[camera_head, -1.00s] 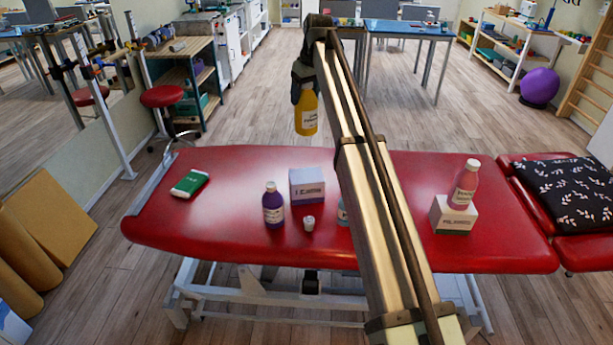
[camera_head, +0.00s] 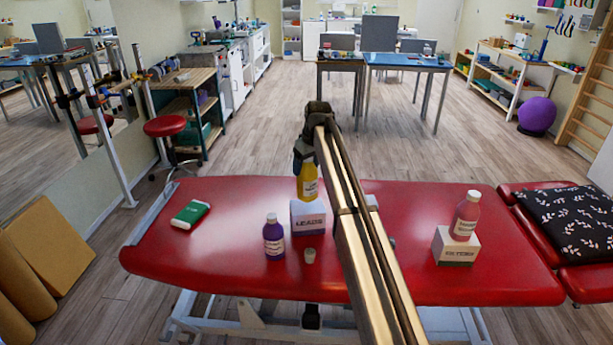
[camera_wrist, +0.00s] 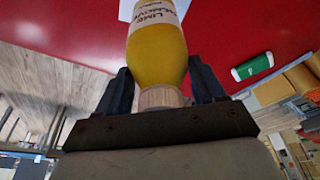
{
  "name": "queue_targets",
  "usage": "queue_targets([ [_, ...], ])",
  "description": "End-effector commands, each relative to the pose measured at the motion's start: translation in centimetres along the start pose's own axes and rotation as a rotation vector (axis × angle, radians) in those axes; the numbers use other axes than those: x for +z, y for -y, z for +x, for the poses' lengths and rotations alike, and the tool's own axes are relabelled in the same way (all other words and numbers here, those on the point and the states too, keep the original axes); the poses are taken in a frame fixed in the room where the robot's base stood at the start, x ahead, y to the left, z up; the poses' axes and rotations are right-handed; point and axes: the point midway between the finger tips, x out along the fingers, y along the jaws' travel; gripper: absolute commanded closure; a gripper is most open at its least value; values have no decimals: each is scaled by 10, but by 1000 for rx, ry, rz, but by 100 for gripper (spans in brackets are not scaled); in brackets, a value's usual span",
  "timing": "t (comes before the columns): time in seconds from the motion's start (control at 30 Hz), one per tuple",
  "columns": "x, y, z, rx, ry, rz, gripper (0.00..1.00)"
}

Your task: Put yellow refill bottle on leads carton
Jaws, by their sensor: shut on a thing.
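The yellow refill bottle (camera_head: 307,184) is upright in the head view, its base over the top of the white leads carton (camera_head: 308,220). I cannot tell whether the base touches the carton. My gripper (camera_head: 303,158) is shut on the bottle's upper part from above. The wrist view shows the bottle (camera_wrist: 157,55) between the two dark fingers (camera_wrist: 162,88), with its pale cap close to the palm. Part of the carton (camera_wrist: 127,9) shows past the bottle's base there.
The carton stands on a red treatment table (camera_head: 180,255). A purple bottle (camera_head: 274,238) and a small pale cup (camera_head: 309,256) stand near its front left. A pink bottle (camera_head: 465,215) stands on another white carton (camera_head: 455,247) at right. A green-and-white pack (camera_head: 191,214) lies at left.

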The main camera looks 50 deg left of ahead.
Motion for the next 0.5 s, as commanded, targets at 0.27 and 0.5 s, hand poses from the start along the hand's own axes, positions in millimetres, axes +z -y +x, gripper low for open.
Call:
queue_targets([
  [0.27,7,0,26,0,0,0,100],
  [0.5,10,0,36,0,-1,0,100],
])
